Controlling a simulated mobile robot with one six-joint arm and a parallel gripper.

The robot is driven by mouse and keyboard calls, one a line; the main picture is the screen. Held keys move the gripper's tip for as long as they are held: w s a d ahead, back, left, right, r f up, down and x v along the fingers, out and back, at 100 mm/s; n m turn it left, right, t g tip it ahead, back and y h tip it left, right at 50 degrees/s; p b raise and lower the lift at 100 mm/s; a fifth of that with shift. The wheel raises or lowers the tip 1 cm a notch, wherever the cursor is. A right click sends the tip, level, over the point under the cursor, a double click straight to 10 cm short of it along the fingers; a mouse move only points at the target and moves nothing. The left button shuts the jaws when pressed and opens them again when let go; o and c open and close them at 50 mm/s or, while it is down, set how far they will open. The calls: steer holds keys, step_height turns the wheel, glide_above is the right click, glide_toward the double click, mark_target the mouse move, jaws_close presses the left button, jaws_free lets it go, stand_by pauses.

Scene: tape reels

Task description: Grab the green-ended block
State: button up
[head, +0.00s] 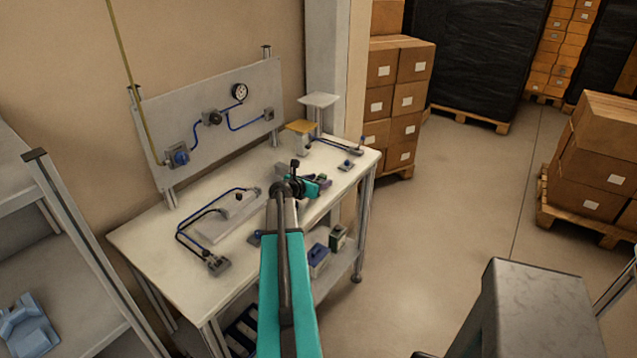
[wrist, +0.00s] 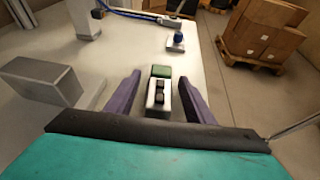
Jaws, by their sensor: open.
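The green-ended block (wrist: 160,92) shows in the wrist view between my gripper's two purple fingers. It has a pale body, a green far end (wrist: 161,72) and dark square pieces on top. My gripper (wrist: 160,80) is open, one finger on each side, with gaps visible between fingers and block. In the head view my gripper (head: 318,181) is over the right part of the white workbench (head: 160,262). I cannot make out the block there, as my arm and gripper cover that spot.
A grey block (wrist: 42,80) lies left of the fingers in the wrist view. A small blue-knobbed part (wrist: 177,40) sits farther off. A gauge panel (head: 215,115) stands at the bench's back. Boxes with blue (head: 318,255) and green (head: 338,238) tops sit on the lower shelf.

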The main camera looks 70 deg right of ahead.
mark_target(319, 180)
stand_by(0.5)
jaws_close()
steer(key=shift+r, duration=0.1)
steer(key=shift+r+b, duration=0.65)
steer(key=shift+r, duration=0.8)
steer(key=shift+s+a+r, duration=0.2)
steer(key=shift+r, duration=0.05)
steer(key=s+a+r+b, duration=0.1)
steer(key=s+a, duration=0.7)
steer(key=a, duration=0.1)
steer(key=shift+s+a+r, duration=0.35)
steer(key=shift+s, duration=0.05)
